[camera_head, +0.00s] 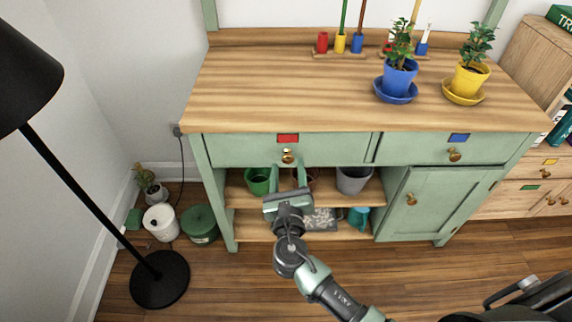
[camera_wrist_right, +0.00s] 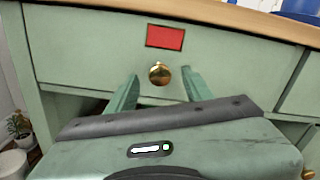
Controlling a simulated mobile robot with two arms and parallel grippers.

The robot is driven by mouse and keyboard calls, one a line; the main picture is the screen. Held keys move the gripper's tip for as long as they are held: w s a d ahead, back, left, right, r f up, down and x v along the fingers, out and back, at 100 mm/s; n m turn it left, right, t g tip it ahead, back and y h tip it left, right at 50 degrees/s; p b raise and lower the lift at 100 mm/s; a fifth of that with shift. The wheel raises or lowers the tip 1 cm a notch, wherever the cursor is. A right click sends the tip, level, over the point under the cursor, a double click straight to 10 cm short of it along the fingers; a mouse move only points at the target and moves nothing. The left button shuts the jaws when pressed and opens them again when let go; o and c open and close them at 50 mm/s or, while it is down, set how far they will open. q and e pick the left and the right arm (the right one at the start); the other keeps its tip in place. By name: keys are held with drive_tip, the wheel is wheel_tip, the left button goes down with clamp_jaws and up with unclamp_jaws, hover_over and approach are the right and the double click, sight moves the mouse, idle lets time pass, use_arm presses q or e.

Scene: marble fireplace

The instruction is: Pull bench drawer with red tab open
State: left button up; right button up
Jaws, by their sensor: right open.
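The bench drawer with the red tab (camera_head: 335,149) is the left one under the wooden top, and it looks shut. Its red tab (camera_head: 288,138) sits above a round brass knob (camera_head: 288,157). In the right wrist view the knob (camera_wrist_right: 160,74) shows just beyond and between the fingertips, under the red tab (camera_wrist_right: 165,37). My right gripper (camera_head: 288,172) is open, its two green fingers pointing at the drawer front (camera_wrist_right: 90,52), one on each side of the knob. I cannot tell whether they touch anything. My left gripper is not in view.
A second drawer with a blue tab (camera_head: 459,138) is to the right, above a cupboard door (camera_head: 430,200). Pots stand on the shelf below, including a green pot (camera_head: 257,180) and a grey pot (camera_head: 354,179). A black floor lamp (camera_head: 85,190) stands at the left.

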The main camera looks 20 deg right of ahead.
drive_tip(key=shift+x, duration=1.3)
clamp_jaws()
idle(0.5)
